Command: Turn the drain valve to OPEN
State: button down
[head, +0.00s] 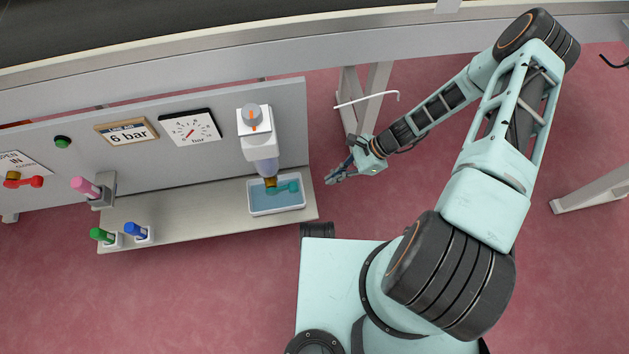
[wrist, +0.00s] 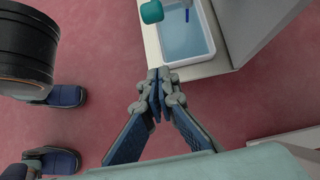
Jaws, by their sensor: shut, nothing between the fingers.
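My gripper (head: 331,180) is shut and empty, right of the tray and apart from the valve. In the wrist view the closed fingertips (wrist: 158,78) appear near the shelf edge. Any OPEN mark for this valve is not readable.
A grey panel (head: 225,95) carries a gauge (head: 190,127), a "6 bar" sign (head: 127,131) and a red valve (head: 25,181). A white hook (head: 367,100) is behind my gripper.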

aim_at(283, 190)
jog(key=b+x, duration=0.3)
jog(key=x, duration=0.7)
jog(key=shift+a+r+b, duration=0.15)
jog(key=shift+a+r, duration=0.45)
jog(key=shift+r, duration=0.35)
jog(key=shift+a+r+b, duration=0.15)
jog(key=shift+a+r, duration=0.4)
jog(key=shift+r, duration=0.35)
